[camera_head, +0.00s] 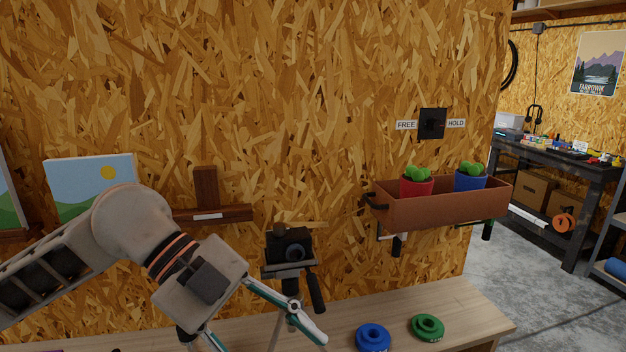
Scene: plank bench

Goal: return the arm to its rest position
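My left arm comes in from the left, and its gripper (268,338) points down over the bench (455,305). Its two fingers are spread wide apart, with nothing seen between them except the tripod legs behind. The lower ends of the fingers are near or past the bottom edge of the picture. A black camera (288,246) on a tripod (291,285) stands close to the right finger; I cannot tell whether they touch. My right gripper is not in view.
A brown planter box (440,208) holds a red pot (417,188) and a blue pot (470,182) with cacti. A blue ring-shaped piece (373,337) and a green one (427,327) lie on the bench. A black switch (432,123) and a landscape picture (85,180) are at the wall.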

